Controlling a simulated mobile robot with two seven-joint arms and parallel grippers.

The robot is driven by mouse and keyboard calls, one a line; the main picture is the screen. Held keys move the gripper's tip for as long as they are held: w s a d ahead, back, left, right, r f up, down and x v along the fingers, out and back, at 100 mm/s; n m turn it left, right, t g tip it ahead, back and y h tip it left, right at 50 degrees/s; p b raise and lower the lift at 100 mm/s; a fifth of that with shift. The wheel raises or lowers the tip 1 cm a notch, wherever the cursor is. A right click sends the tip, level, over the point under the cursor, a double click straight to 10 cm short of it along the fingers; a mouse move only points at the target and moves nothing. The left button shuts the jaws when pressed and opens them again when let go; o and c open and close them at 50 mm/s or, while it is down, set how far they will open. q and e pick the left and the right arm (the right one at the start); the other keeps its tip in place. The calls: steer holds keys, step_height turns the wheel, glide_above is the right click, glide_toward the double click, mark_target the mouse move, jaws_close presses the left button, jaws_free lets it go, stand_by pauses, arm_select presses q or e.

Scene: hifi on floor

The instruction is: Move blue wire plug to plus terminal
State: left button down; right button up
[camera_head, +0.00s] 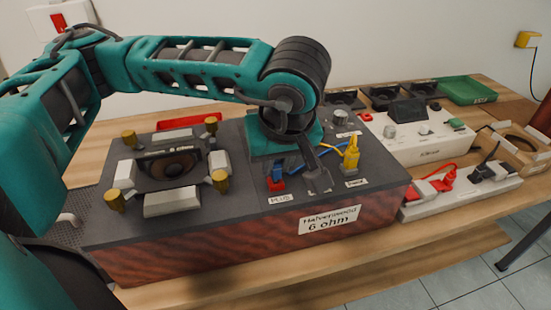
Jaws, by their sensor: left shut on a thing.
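My left gripper (295,173) reaches down over the front of the speaker box (190,235), marked "6 ohm". It is shut on the blue wire plug (277,171), which my gripper partly hides. The plug is right over the red plus terminal (275,185), behind the "PLUS" label (281,199). I cannot tell whether the plug is fully seated. A blue wire (335,148) runs off to the right behind the gripper. A yellow plug (351,153) stands upright at the other terminal, right of my gripper. My right gripper is out of view.
A speaker (170,167) with brass posts and pale blocks sits on the box's left half.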

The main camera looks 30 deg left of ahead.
arm_select(q)
steer(key=shift+f+b, duration=0.25)
steer(key=shift+b, duration=0.05)
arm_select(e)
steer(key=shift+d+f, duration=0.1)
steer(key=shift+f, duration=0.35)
arm_select(q)
steer(key=shift+f+b, duration=0.2)
steer(key=shift+b, duration=0.95)
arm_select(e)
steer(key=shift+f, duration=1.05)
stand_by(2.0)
arm_select(q)
steer(key=c, duration=0.9)
jaws_free()
steer(key=shift+w+a+r+p+v, duration=0.2)
steer(key=shift+p+v, duration=1.05)
steer(key=shift+v, duration=1.65)
steer(key=shift+w+a+r+p+v, duration=0.25)
steer(key=shift+p+v, duration=1.05)
steer(key=shift+v, duration=1.65)
steer(key=shift+w+a+f+p+v, duration=0.1)
steer(key=shift+a+p+v, duration=0.2)
steer(key=shift+p+v, duration=1.8)
arm_select(e)
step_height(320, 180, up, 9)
steer(key=b, duration=0.1)
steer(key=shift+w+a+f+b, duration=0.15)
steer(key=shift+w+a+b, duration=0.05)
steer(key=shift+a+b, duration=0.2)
